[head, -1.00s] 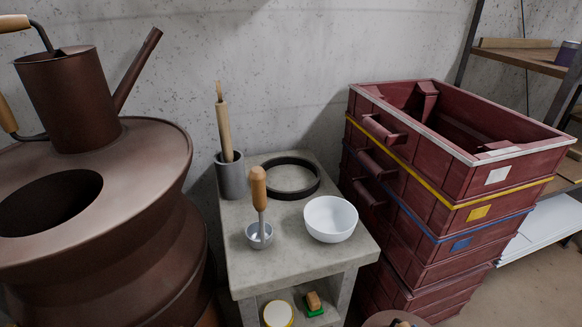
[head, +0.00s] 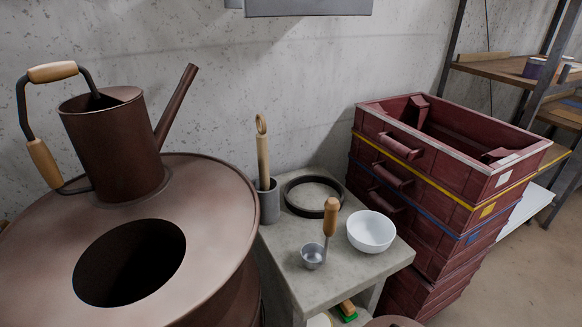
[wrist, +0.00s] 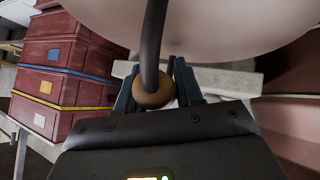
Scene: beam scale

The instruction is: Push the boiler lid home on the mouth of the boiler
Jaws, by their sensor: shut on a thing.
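The boiler (head: 215,205) is a large brown vessel at the left of the head view. Its round dark mouth (head: 130,262) is open and uncovered. In the wrist view my gripper (wrist: 156,92) is shut on a wooden grip on a dark curved handle. A broad pale-brown rounded surface (wrist: 225,28), seemingly the boiler lid, fills the top of that view beyond the handle. In the head view only a brown rounded edge (head: 393,322), likely the lid, shows at the bottom border. My gripper is not visible there.
A brown can (head: 112,150) with spout and wood-gripped handle rises from the boiler top. A stone stand (head: 300,262) carries a grey pot (head: 269,205), black ring (head: 290,203), ladle (head: 313,256) and white bowl (head: 371,232). Stacked red crates (head: 440,180) stand at right.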

